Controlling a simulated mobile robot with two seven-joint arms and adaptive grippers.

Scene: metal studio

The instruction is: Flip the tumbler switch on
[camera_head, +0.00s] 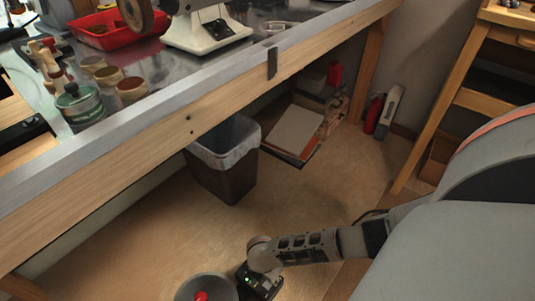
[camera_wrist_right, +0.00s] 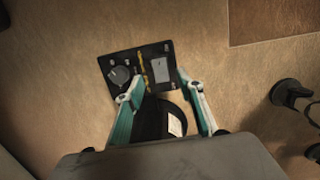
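In the right wrist view, a black panel (camera_wrist_right: 110,66) carries a round dark knob (camera_wrist_right: 119,76), a yellow strip (camera_wrist_right: 144,68) and a grey rectangular plate (camera_wrist_right: 160,69). I cannot tell which part of it is the tumbler switch or how it is set. My right gripper (camera_wrist_right: 161,79) has its two fingers spread, with the tips at the panel's near edge; I cannot tell if they touch it. A dark round part with a white label shows between the fingers. In the head view my right arm reaches low over the floor, its hand (camera_head: 260,284) at the bottom edge. My left gripper is out of view.
A long workbench (camera_head: 160,115) crosses the upper left, with a red bin (camera_head: 107,29) and several jars on top. A lined waste bin (camera_head: 225,172) stands below it. A red extinguisher (camera_head: 374,113) and wooden shelving (camera_head: 455,85) are farther right. The middle floor is clear.

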